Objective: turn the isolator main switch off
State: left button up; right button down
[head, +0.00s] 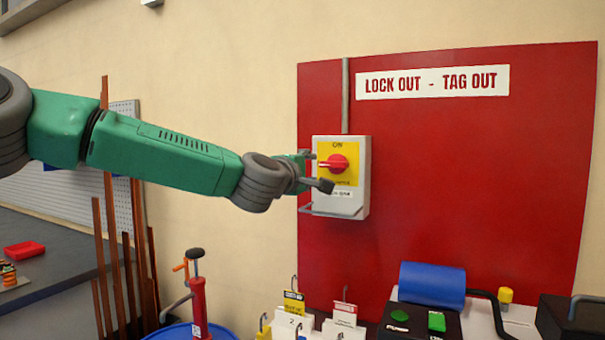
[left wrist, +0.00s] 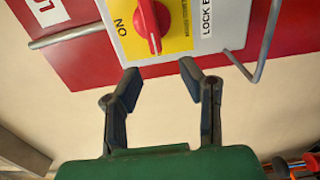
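The isolator main switch is a light grey box (head: 353,208) on a red wall board, with a yellow plate and a red rotary knob (head: 338,164). "ON" is printed at the top of the plate. The knob's grip lies roughly horizontal in the head view. The knob (left wrist: 152,22) also shows in the left wrist view, beyond the fingertips. My left gripper (head: 316,172) is in front of the box's left side. In the left wrist view my left gripper (left wrist: 160,72) is open, with nothing between its fingers; the knob lies ahead of the gap. My right gripper is out of view.
A bent grey bar (head: 325,212) sticks out at the box's lower front. A conduit (head: 345,95) runs up from the box. Below are tags on a stand (head: 292,322), a blue roll (head: 432,284) and a red-bodied tool (head: 199,305). The board right of the box is clear.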

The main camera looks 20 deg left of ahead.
pick_arm(q)
jog(key=s, duration=0.4)
jog(key=shift+a+f, duration=0.1)
jog(key=shift+a, duration=0.05)
